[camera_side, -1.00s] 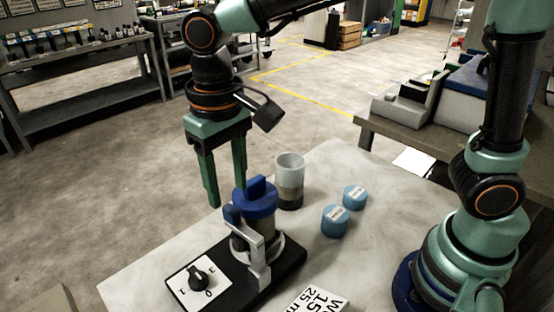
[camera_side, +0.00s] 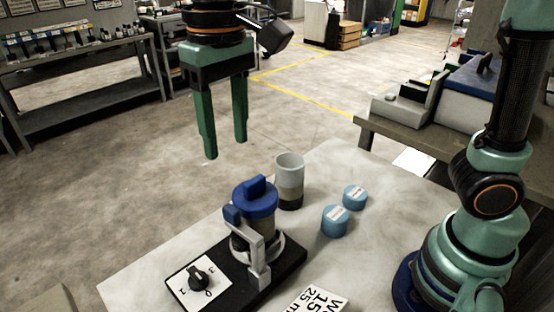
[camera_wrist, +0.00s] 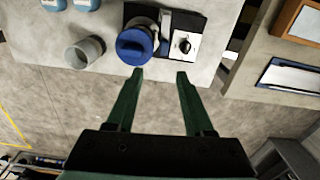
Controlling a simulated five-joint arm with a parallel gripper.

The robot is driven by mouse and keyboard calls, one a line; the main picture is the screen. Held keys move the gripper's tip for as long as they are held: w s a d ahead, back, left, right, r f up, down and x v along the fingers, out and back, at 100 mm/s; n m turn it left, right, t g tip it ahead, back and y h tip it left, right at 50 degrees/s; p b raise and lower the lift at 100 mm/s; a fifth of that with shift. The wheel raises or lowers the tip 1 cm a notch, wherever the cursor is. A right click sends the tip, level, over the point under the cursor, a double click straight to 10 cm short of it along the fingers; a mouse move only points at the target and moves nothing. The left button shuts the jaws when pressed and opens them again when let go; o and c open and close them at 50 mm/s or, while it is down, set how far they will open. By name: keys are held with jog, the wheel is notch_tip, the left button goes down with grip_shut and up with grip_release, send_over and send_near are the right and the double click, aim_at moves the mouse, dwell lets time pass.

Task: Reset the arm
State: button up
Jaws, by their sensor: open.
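My gripper (camera_side: 226,148) is open and empty, its two green fingers hanging apart in the air above and behind the table. It also shows in the wrist view (camera_wrist: 160,74), with nothing between the fingertips. Below it in the side view, a jar with a blue lid (camera_side: 256,197) stands in a clamp on a black base (camera_side: 285,262). The blue lid also shows in the wrist view (camera_wrist: 134,46), just beyond the fingertips. The base carries a white plate with a black knob (camera_side: 198,279).
A printed card (camera_side: 318,301) lies at the table's front. The white table top (camera_side: 385,245) is otherwise mostly clear.

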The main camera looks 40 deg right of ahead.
jog(key=s+d+f+t, duration=0.1)
jog(key=d+f+t, duration=0.1)
jog(key=d, duration=0.8)
jog(key=s+d+f+t, duration=0.2)
jog(key=d+f+t, duration=0.1)
jog(key=d, duration=0.8)
jog(key=shift+s+d+m, duration=0.2)
jog(key=shift+d+m, duration=0.1)
jog(key=shift+m, duration=0.1)
jog(key=shift+c, duration=0.2)
